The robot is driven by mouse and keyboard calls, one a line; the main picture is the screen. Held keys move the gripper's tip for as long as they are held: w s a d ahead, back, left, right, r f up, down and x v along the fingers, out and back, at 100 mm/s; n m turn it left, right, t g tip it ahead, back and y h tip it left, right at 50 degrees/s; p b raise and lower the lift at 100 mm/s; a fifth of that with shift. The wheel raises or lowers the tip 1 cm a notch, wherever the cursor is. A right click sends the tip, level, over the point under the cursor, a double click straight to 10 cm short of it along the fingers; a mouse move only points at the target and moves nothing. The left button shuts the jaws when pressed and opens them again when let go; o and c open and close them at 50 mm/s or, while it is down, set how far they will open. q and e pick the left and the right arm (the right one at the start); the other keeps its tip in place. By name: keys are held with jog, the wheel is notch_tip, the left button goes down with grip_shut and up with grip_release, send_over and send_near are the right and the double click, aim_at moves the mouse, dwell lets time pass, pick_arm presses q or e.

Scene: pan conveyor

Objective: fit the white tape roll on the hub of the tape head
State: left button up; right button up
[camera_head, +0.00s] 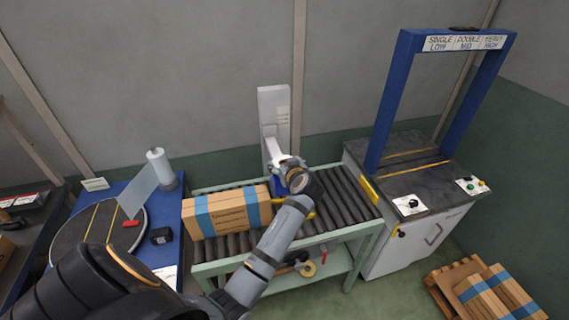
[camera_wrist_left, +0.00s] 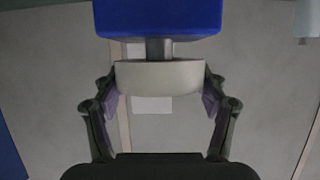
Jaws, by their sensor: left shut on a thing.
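In the left wrist view the white tape roll (camera_wrist_left: 158,78) is between the two fingers of my left gripper (camera_wrist_left: 160,100), which is shut on its sides. Beyond it is the blue tape head (camera_wrist_left: 160,18) with a short grey hub (camera_wrist_left: 159,48). The roll is in line with the hub and its far edge meets or overlaps the hub's end; I cannot tell how deep the hub goes in. In the head view my left gripper (camera_head: 288,166) is by the white post (camera_head: 273,105) behind the conveyor, and the roll is hard to make out. My right gripper is not in view.
A taped carton (camera_head: 228,211) lies on the roller conveyor (camera_head: 345,200), left of my left arm. A blue gate frame (camera_head: 390,95) stands on the cabinet to the right. A wrap turntable (camera_head: 100,228) is at the left. Loose rolls lie on the lower shelf (camera_head: 325,268).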

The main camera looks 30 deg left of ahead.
pick_arm(q)
jog(key=shift+f+b, duration=0.7)
jog(key=shift+f, duration=0.2)
jog(key=o, duration=1.3)
jog(key=shift+r, duration=0.1)
jog(key=shift+c, duration=0.2)
notch_tip(320, 180, up, 10)
